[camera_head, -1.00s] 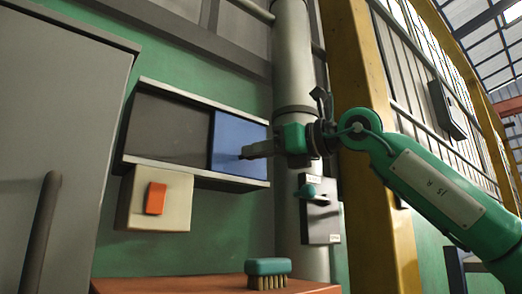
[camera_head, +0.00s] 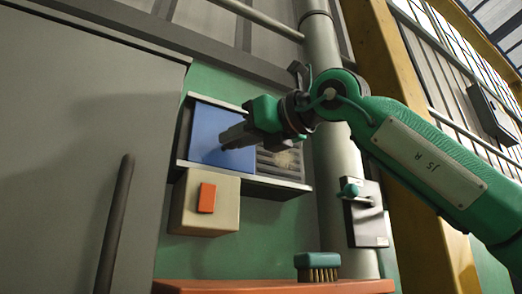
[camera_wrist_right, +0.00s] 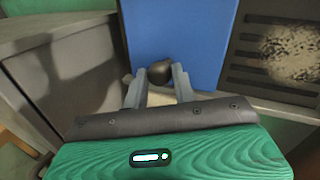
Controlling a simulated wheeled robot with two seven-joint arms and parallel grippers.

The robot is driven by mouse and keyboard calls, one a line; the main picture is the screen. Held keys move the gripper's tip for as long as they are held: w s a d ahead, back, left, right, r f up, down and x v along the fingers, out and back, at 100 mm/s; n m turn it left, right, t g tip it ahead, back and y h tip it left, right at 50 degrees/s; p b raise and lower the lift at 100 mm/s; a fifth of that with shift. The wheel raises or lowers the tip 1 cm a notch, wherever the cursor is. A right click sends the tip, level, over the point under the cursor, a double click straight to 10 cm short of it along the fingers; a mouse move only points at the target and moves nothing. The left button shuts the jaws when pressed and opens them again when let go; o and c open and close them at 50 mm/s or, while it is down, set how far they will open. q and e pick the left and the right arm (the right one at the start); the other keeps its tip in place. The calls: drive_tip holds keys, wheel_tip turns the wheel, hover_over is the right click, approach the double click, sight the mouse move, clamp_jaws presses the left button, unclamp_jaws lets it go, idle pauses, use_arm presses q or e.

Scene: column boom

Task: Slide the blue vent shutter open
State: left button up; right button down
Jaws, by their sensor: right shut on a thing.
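The blue vent shutter (camera_head: 207,128) sits at the left part of its wall frame. It fills the upper middle of the right wrist view (camera_wrist_right: 180,28). The slatted vent (camera_head: 277,163) shows to the right of the shutter, also in the right wrist view (camera_wrist_right: 285,50). My right gripper (camera_head: 224,146) is at the shutter's front. In the right wrist view its fingers (camera_wrist_right: 159,82) are shut on the dark round knob (camera_wrist_right: 160,71) of the shutter. My left gripper is not in view.
A cream box with an orange switch (camera_head: 207,198) is below the shutter. A grey cabinet (camera_head: 80,130) stands close on the left. A brush (camera_head: 317,266) lies on a red-brown shelf (camera_head: 270,286). A lever box (camera_head: 365,214) and a pipe are to the right.

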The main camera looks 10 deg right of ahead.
drive_tip(key=c, duration=1.1)
unclamp_jaws()
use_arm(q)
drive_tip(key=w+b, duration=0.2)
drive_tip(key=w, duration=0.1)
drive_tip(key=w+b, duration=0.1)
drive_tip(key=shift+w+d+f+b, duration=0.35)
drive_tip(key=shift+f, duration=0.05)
use_arm(e)
drive_tip(key=v, duration=1.4)
drive_tip(key=shift+w, duration=0.1)
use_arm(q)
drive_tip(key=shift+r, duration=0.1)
use_arm(e)
drive_tip(key=shift+r, duration=0.1)
